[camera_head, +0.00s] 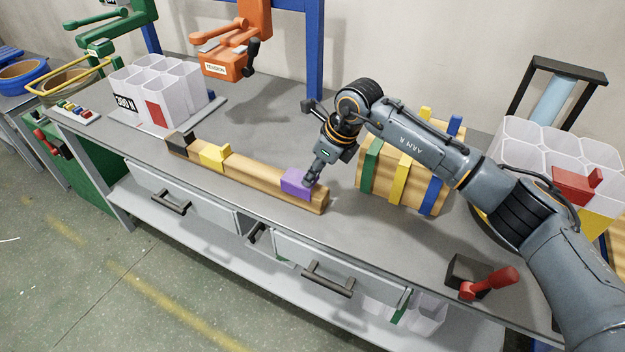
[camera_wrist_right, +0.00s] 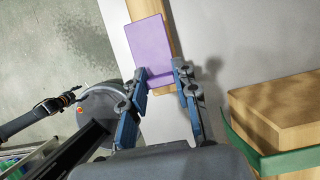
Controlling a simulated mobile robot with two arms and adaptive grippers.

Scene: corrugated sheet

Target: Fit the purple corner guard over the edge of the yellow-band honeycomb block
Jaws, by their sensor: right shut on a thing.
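The purple corner guard (camera_head: 296,184) sits over the near right part of a long wooden rail (camera_head: 255,175) on the bench. My right gripper (camera_head: 311,183) reaches down to it and is shut on it. In the right wrist view the guard (camera_wrist_right: 149,45) lies ahead of my right gripper (camera_wrist_right: 161,75), its near lip between the fingertips. A white honeycomb block (camera_head: 530,145) with a yellow patch (camera_head: 597,223) stands at the right, partly behind my right arm. In the wrist view a dark arm end, apparently my left gripper (camera_wrist_right: 68,98), is too small to read.
A yellow guard (camera_head: 214,156) and a black guard (camera_head: 180,143) sit further left on the rail. A strapped stack (camera_head: 402,180) stands behind my right arm. A red piece (camera_head: 577,186) is on the right block. A red-handled lever (camera_head: 487,282) stands near the front edge.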

